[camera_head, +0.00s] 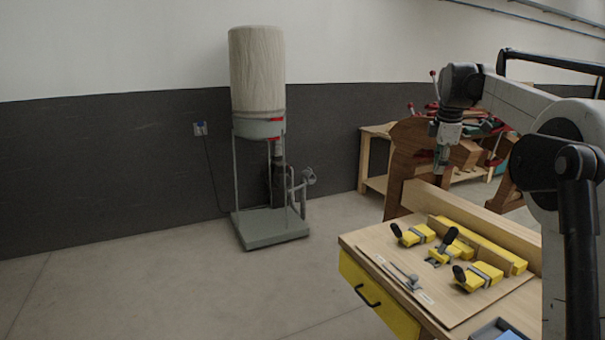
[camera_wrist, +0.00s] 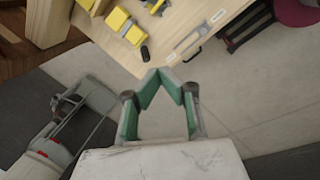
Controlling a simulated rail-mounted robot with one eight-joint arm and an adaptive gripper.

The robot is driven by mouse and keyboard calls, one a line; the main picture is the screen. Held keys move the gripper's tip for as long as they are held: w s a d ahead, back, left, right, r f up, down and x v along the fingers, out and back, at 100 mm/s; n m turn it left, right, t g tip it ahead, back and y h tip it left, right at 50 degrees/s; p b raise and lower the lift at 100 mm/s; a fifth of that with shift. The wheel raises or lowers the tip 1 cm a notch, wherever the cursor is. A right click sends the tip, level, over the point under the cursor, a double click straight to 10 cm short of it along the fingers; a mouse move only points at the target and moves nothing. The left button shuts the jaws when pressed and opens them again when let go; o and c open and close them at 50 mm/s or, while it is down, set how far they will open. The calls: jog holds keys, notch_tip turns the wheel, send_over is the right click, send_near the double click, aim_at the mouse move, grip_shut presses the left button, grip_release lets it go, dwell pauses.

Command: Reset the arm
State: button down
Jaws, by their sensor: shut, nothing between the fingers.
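My gripper (camera_head: 441,170) hangs at the end of my arm in the head view, pointing down, above and behind the far left part of the workbench. In the wrist view its green-lined fingers (camera_wrist: 158,73) meet at the tips, with nothing between them. Below them the wrist view shows bare floor and the edge of the workbench. My gripper touches nothing that I can see.
The wooden workbench (camera_head: 436,308) carries several yellow-and-black clamp-like tools and a yellow bar (camera_head: 480,243). A grey dust collector (camera_head: 272,238) stands left; it also shows in the wrist view (camera_wrist: 88,100). A wooden bench (camera_head: 374,186) stands behind. The floor (camera_head: 180,290) at left is clear.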

jog(key=s+a+f+m+t+b, duration=0.15)
jog(key=s+a+m, duration=0.35)
jog(key=s, duration=0.6)
jog(key=s+a+f+m+t+b, duration=0.1)
jog(key=s+a+f+m+b, duration=0.15)
jog(key=s+a, duration=0.65)
jog(key=s+a+f+m+t+b, duration=0.1)
jog(key=s+f+m, duration=0.3)
jog(key=s+f, duration=0.6)
jog(key=s+a+f+m+t+b, duration=0.1)
jog(key=s+a+f+m+b, duration=0.2)
jog(key=s+f, duration=0.7)
jog(key=s+m, duration=0.1)
jog(key=s, duration=0.4)
jog(key=shift+a+y, duration=0.25)
jog(key=shift+y, duration=0.05)
jog(key=shift+r, duration=0.1)
